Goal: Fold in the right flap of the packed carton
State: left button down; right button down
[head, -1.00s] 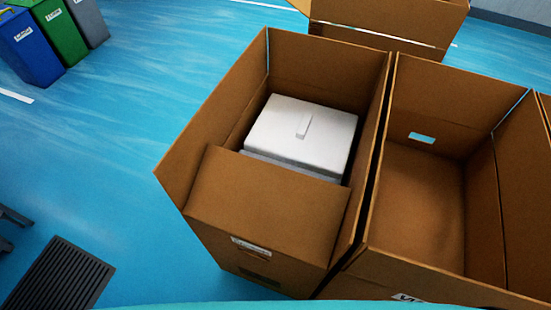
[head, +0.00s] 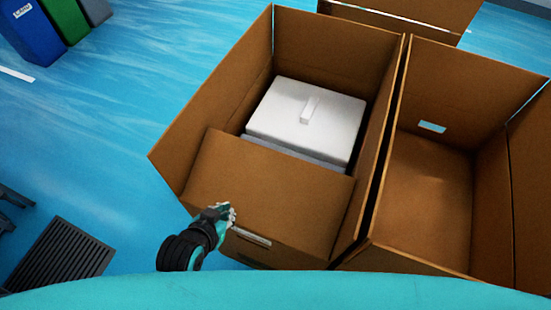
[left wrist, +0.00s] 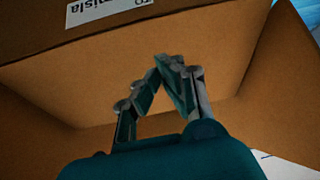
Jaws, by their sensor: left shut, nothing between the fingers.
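The packed carton (head: 262,215) is a brown open box with a white lidded item (head: 305,118) inside. Its near flap (head: 270,180) is folded inward over the front of the item. Its right flap (head: 378,125) stands up along the right side, close beside the neighbouring carton. The left flap (head: 212,100) and the far flap (head: 335,55) also stand up. My left gripper (head: 228,210) is at the carton's near left, by the front edge. In the left wrist view the left gripper (left wrist: 165,62) is shut and empty, facing brown cardboard with a white label (left wrist: 105,10). My right gripper is not in view.
An open, empty-looking carton (head: 435,185) stands tight against the right side. Another carton (head: 400,25) is behind. Bins (head: 35,32) stand at the far left, and a dark ribbed mat (head: 60,255) lies near left. Blue floor (head: 110,130) is clear left of the carton.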

pick_arm(q)
jog(key=w+d+r+m+t+h, duration=0.1)
jog(key=w+d+r+t+h, duration=0.3)
jog(key=d+r, duration=0.5)
jog(key=t+p, duration=0.1)
send_over(276, 167)
jog(key=s, duration=0.2)
jog(key=shift+w+a+f+y, duration=0.1)
jog(key=shift+a+f+y, duration=0.1)
jog(key=shift+f, duration=0.25)
jog(key=shift+a+f+y, duration=0.15)
jog(key=shift+f+y, duration=0.05)
jog(key=shift+f, duration=0.25)
jog(key=shift+w+d+f, duration=0.1)
jog(key=shift+w+f, duration=0.15)
jog(key=shift+f, duration=0.35)
jog(key=shift+w+d+f, duration=0.1)
jog(key=shift+w+f, duration=0.15)
jog(key=shift+f, duration=0.3)
jog(key=shift+w+d+f, duration=0.1)
jog(key=shift+w+f, duration=0.2)
jog(key=shift+f, duration=0.4)
jog(key=shift+p, duration=0.3)
